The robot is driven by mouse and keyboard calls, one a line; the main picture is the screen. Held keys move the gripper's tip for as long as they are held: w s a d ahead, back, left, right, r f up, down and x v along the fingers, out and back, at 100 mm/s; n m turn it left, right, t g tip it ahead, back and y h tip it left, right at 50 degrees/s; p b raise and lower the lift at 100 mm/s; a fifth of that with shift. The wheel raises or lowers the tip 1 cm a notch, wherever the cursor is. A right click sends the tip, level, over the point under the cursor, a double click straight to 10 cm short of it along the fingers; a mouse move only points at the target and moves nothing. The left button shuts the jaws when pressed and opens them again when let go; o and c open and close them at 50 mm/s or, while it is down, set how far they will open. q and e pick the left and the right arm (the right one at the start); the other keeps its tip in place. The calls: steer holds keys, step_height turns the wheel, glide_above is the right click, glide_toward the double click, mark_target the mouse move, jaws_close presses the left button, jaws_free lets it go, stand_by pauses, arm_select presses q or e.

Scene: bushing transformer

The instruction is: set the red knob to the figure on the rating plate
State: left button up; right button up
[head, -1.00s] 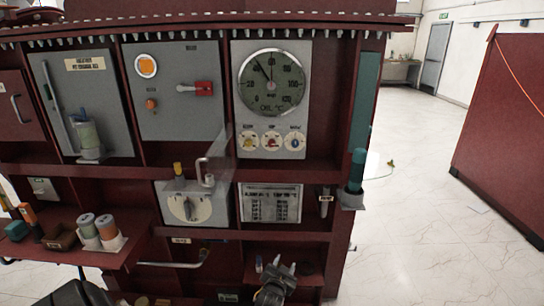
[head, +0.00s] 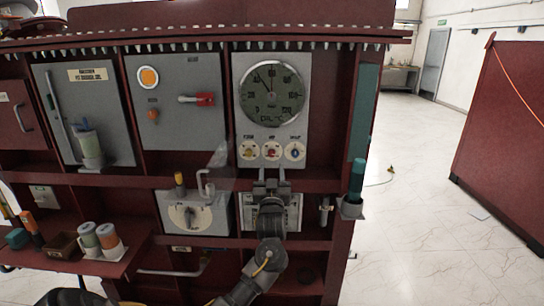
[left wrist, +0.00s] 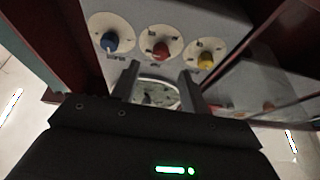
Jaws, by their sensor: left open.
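The red knob (head: 271,152) is the middle one of three small round dials under the big gauge (head: 271,95). It also shows in the left wrist view (left wrist: 160,49), between the blue knob (left wrist: 111,43) and the yellow knob (left wrist: 205,61). My left gripper (head: 271,176) is open and empty just below the red knob, apart from it. In the left wrist view its fingers (left wrist: 160,74) stand apart, lined up roughly with the red knob. The rating plate (head: 293,213) is below, mostly hidden behind my left gripper; its figures cannot be read. My right gripper is not in view.
A red-handled switch (head: 205,99) is on the grey panel to the left. A grey box with a rotary dial (head: 186,216) sits lower left. A teal-topped post (head: 356,178) stands at the right edge. A shelf ledge (head: 225,182) runs below the dials.

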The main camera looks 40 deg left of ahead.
mark_target(272, 155)
arm_select(q)
steer(key=p+x, duration=0.1)
steer(key=x, duration=0.5)
steer(key=shift+w+a, duration=0.15)
jaws_close()
steer(key=shift+f+n, duration=0.1)
steer(key=shift+n, duration=0.3)
